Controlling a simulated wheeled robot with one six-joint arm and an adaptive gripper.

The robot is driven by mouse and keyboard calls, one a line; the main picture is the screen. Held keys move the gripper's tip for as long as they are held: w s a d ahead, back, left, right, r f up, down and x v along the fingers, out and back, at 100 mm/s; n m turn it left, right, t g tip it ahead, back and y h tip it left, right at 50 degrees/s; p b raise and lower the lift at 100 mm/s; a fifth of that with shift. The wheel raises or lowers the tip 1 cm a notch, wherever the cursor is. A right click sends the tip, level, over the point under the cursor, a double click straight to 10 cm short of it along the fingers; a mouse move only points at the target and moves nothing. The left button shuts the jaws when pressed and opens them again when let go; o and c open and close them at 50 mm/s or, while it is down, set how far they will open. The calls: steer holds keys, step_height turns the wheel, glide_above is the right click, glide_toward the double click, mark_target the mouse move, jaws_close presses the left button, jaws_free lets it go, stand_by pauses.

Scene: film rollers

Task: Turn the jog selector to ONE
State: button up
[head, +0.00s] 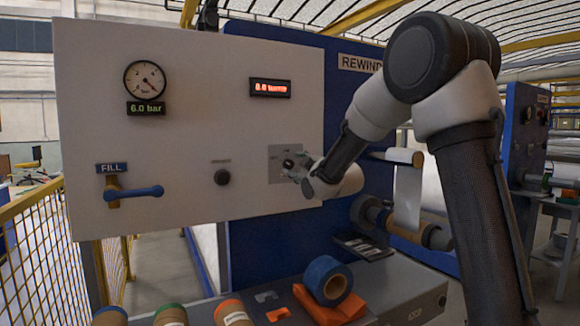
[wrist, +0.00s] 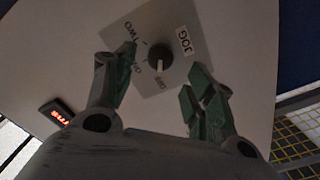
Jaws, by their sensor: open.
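The jog selector (wrist: 157,57) is a round black knob on a grey plate (wrist: 165,18) marked JOG, TWO, ONE and OFF. In the wrist view its white pointer mark points toward the OFF label. In the head view the plate (head: 275,174) is on the white panel and the knob is partly hidden by my gripper (head: 305,172). In the wrist view my gripper (wrist: 161,62) is open, with its green-padded fingers on either side of the knob. A gap shows on both sides, and I cannot tell how deep the fingertips are.
The white panel (head: 200,60) also holds a black knob (head: 222,177), a gauge (head: 144,79), a red display (head: 270,88) and a blue FILL lever (head: 135,192). Rolls of tape, one blue (head: 327,280), lie on the bench below. A yellow fence (head: 45,250) stands at left.

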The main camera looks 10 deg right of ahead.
mark_target(290, 165)
steer(key=x, duration=0.5)
steer(key=shift+w, duration=0.35)
steer(key=c, duration=1)
